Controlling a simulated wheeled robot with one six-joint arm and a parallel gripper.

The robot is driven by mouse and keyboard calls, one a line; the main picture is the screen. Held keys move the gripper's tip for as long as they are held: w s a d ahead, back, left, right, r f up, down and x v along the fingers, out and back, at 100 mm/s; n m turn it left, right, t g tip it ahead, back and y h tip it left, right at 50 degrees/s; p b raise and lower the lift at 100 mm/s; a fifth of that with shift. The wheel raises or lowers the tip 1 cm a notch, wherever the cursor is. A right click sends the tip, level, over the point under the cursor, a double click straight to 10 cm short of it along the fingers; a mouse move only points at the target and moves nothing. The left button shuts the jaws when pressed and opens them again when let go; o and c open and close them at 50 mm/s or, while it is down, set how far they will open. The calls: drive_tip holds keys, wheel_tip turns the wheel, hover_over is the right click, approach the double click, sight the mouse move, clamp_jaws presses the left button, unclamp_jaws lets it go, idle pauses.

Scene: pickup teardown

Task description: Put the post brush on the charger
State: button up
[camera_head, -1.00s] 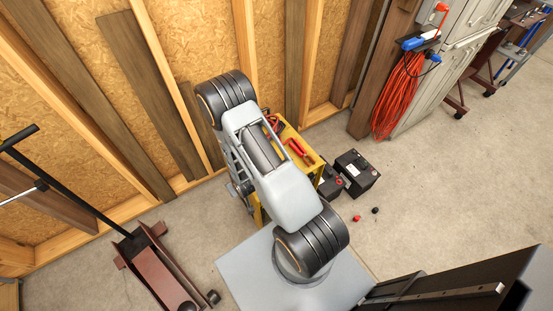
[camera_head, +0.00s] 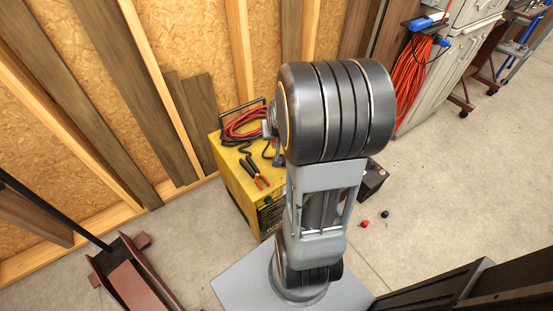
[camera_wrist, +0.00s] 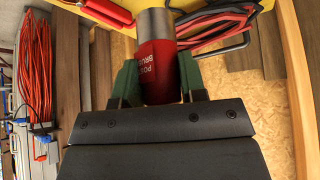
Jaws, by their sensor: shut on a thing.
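The post brush (camera_wrist: 156,60) is a red cylinder with white lettering and a silver metal end. In the wrist view it stands between the green fingers of my gripper (camera_wrist: 158,76), which is shut on it. The charger (camera_head: 235,190) is a yellow box against the wall in the head view, partly covered by my arm. Its yellow edge (camera_wrist: 205,12) shows at the top of the wrist view, beyond the brush's silver end. Whether the brush touches it, I cannot tell. In the head view the brush is not discernible and my arm hides most of my gripper.
A red cap (camera_head: 365,224) and black cap (camera_head: 385,214) lie on clear floor. A floor jack (camera_head: 133,278) stands at left.

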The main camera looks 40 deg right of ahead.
drive_tip(key=s+d+r+m, duration=0.2)
drive_tip(key=s+d, duration=0.3)
drive_tip(key=s, duration=0.2)
drive_tip(key=p, duration=0.9)
hover_over(272, 153)
drive_tip(key=shift+g+h, duration=0.3)
drive_tip(key=shift+h, duration=0.1)
wheel_tip(272, 153, down, 10)
drive_tip(key=shift+d+f+b, duration=0.1)
drive_tip(key=shift+f+b, duration=0.75)
drive_tip(key=shift+f, duration=0.7)
drive_tip(key=shift+f, duration=0.1)
